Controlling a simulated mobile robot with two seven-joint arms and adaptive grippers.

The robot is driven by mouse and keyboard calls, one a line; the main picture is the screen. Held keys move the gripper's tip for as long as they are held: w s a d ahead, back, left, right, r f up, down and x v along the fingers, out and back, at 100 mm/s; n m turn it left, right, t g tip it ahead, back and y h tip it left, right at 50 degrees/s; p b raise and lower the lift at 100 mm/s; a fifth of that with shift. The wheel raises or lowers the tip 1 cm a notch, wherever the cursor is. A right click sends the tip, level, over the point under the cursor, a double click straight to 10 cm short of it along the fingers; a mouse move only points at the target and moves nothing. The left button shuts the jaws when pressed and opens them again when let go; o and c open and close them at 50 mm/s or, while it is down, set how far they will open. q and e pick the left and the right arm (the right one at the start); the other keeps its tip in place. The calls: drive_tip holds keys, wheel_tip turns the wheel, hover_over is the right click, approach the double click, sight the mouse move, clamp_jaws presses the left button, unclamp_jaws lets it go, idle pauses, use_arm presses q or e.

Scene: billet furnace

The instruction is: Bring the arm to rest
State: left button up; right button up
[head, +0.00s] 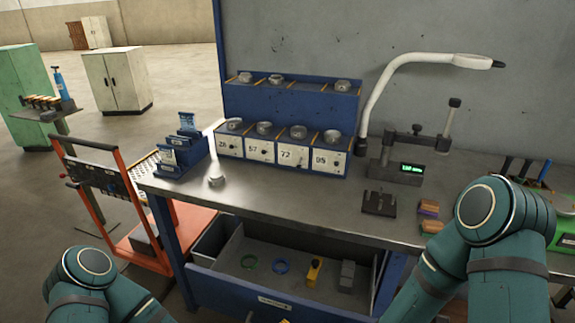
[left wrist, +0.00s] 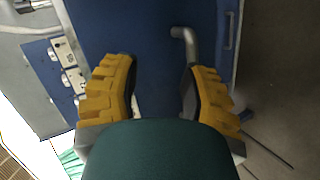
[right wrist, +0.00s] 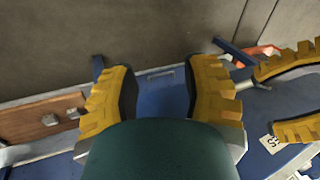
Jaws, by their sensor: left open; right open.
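My left gripper (left wrist: 162,78) is open in the left wrist view, its two yellow ribbed fingers apart with nothing held. A blue surface and a grey bent bar (left wrist: 188,42) show beyond the fingers. My right gripper (right wrist: 160,78) is also open and empty in the right wrist view, over a blue surface and grey floor. Yellow fingers of my other gripper (right wrist: 290,95) show at the right edge of that view. In the head view both teal arms reach in from the bottom, in front of the bench; the grippers are mostly below the frame.
The steel workbench (head: 265,198) carries a blue numbered rack (head: 285,170), a white lamp (head: 405,62), a display stand (head: 405,168) and a green scale (head: 562,238). An open drawer (head: 330,250) juts out below, near my arms. An orange cart (head: 105,235) stands left.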

use_arm(q)
drive_tip(key=s+a+f+m+g+y, duration=0.3)
drive_tip(key=s+a+f+m+g, duration=0.1)
drive_tip(key=s+a+m+g, duration=0.3)
drive_tip(key=shift+a+f+m+g, duration=0.3)
drive_tip(key=shift+a+g, duration=0.35)
drive_tip(key=shift+g, duration=0.55)
